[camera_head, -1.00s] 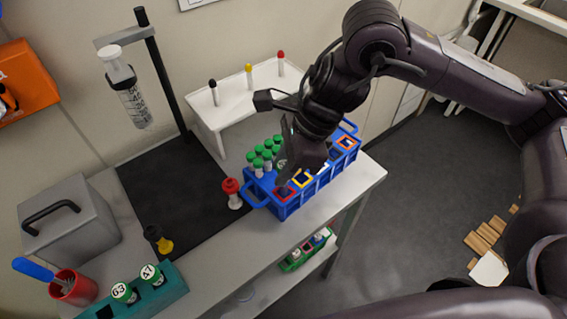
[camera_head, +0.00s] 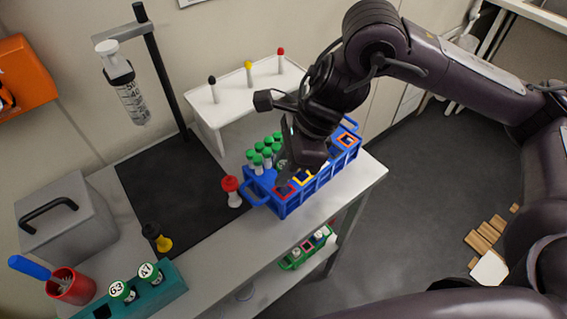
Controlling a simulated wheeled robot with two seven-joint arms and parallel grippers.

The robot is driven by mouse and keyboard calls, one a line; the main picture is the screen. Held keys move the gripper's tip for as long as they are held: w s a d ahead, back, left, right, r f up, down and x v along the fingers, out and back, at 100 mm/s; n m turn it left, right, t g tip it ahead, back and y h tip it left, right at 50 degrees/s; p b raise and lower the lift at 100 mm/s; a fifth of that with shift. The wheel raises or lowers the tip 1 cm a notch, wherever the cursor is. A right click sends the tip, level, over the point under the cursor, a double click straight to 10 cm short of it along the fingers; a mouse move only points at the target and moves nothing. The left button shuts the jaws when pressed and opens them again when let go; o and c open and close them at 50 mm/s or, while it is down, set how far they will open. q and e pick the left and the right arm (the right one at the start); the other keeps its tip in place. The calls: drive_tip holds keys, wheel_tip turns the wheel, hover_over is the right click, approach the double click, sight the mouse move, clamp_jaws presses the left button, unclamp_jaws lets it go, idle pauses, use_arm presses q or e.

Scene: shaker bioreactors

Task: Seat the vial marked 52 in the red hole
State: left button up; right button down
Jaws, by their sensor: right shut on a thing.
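The blue rack (camera_head: 296,200) stands on the bench. Along its front row are a red-rimmed hole (camera_head: 284,190), a yellow-rimmed hole (camera_head: 303,178) and an orange-rimmed hole (camera_head: 346,139). My right gripper (camera_head: 287,178) reaches down over the rack, just above the red and yellow holes. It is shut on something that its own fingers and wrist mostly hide. I cannot read a 52 on any vial. Two green-capped vials marked 63 (camera_head: 120,290) and 47 (camera_head: 149,272) stand in the teal rack (camera_head: 172,291) at the lower left. My left gripper is not in view.
Several green-capped tubes (camera_head: 264,152) fill the rack's back part. A red-capped piece (camera_head: 232,190) stands by its left handle. A white stand (camera_head: 243,100) is behind it, a syringe stand (camera_head: 160,75) at left. A lower shelf holds a green rack (camera_head: 306,250).

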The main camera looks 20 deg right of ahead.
drive_tip(key=shift+f+b, duration=1.6)
drive_tip(key=shift+f, duration=0.2)
idle(1.4)
drive_tip(key=c, duration=1.1)
unclamp_jaws()
drive_tip(key=p+v, duration=0.1)
drive_tip(key=v, duration=0.7)
drive_tip(key=shift+a, duration=0.1)
